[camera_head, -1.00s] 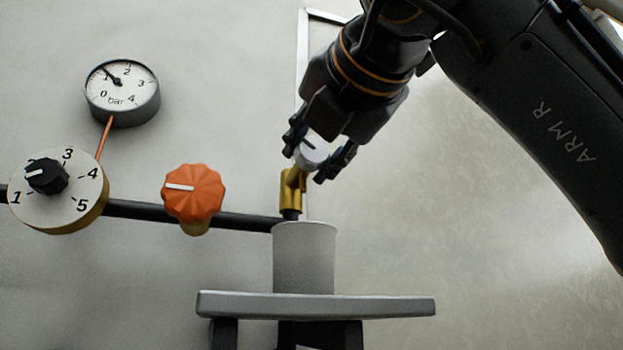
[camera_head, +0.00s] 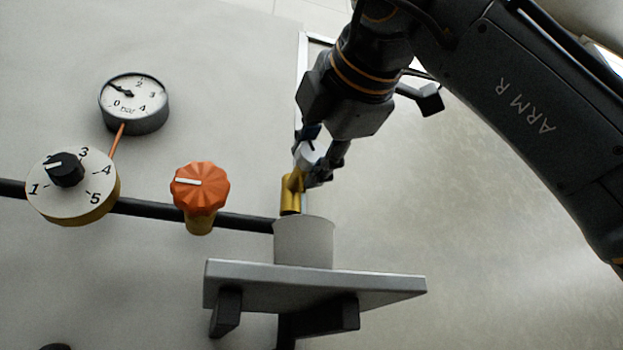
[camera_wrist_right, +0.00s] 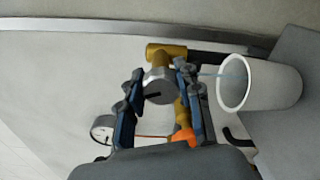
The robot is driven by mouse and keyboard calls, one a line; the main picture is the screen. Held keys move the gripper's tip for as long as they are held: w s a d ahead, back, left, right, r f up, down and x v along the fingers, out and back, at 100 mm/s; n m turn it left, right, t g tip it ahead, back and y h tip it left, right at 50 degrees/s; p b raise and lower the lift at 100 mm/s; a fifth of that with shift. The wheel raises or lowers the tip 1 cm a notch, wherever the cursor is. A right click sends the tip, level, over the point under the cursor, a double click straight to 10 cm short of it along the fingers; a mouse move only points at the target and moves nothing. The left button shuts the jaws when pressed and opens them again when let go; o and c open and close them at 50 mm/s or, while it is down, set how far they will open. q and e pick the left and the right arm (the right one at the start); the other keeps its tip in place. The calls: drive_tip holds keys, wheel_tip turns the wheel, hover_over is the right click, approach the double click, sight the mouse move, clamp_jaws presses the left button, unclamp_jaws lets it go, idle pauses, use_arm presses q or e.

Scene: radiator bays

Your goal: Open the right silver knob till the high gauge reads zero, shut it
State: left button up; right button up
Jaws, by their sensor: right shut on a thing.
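My right gripper (camera_head: 317,163) is shut on the silver knob (camera_head: 307,152) atop the brass bleed valve (camera_head: 291,194). The wrist view shows the knob (camera_wrist_right: 160,88) with a dark mark between my right gripper's fingers (camera_wrist_right: 157,92). The round white gauge (camera_head: 134,98) is high on the left; its needle points up-left, around the 1 mark. A pale cup (camera_head: 303,243) stands below the valve's outlet. In the wrist view a thin bluish streak (camera_wrist_right: 212,74) runs from the brass towards the cup (camera_wrist_right: 268,83). My left gripper is not in view.
An orange ribbed knob (camera_head: 200,187) with a white bar sits on the dark pipe (camera_head: 148,208) left of the valve. A numbered dial (camera_head: 88,195) with a black knob is farther left. The cup stands on a grey shelf (camera_head: 390,288). The wall at right is clear.

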idle(0.3)
drive_tip(key=o, duration=1.1)
drive_tip(key=shift+s+d, duration=0.1)
drive_tip(key=shift+d, duration=0.05)
drive_tip(key=shift+s, duration=0.1)
drive_tip(key=v, duration=1.2)
drive_tip(key=shift+r, duration=0.1)
